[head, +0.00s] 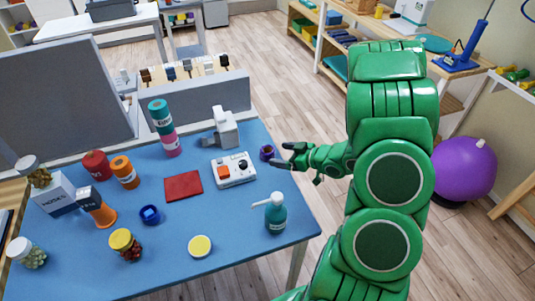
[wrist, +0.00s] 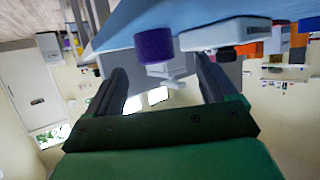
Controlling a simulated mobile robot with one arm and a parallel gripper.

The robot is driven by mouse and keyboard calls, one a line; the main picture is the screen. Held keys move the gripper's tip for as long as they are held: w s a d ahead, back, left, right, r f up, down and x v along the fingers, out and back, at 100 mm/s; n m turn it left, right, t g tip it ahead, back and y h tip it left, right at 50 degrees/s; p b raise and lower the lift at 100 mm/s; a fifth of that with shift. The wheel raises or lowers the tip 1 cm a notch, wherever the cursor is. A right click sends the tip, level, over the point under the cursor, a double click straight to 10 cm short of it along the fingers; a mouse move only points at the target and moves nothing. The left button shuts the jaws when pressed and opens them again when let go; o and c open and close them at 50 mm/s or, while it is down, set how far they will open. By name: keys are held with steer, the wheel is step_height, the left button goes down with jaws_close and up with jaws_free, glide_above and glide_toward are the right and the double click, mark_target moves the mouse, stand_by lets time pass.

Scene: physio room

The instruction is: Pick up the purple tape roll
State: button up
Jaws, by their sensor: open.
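The purple tape roll (head: 267,152) is small and stands near the right edge of the blue table, right of a white device. In the wrist view the purple tape roll (wrist: 154,45) shows just beyond the fingertips and between them sideways. My gripper (head: 280,156) is open and empty, close to the right side of the roll. In the wrist view my gripper (wrist: 159,66) has its two dark fingers spread wide, with no contact on the roll visible.
The white device (head: 234,170) with an orange button is close left of the roll. A teal pump bottle (head: 276,213) stands nearer the front edge. A grey-white device (head: 222,130) stands behind. A blue ring-like item (head: 149,214) and several bottles crowd the left of the blue table (head: 190,228).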

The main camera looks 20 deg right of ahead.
mark_target(264, 150)
steer(key=shift+w+d+x, duration=0.15)
steer(key=shift+x, duration=1.5)
steer(key=shift+w+d+x, duration=0.1)
steer(key=shift+d+x, duration=0.05)
steer(key=shift+x, duration=1.55)
steer(key=shift+c, duration=0.3)
steer(key=c, duration=1)
steer(key=shift+r, duration=0.15)
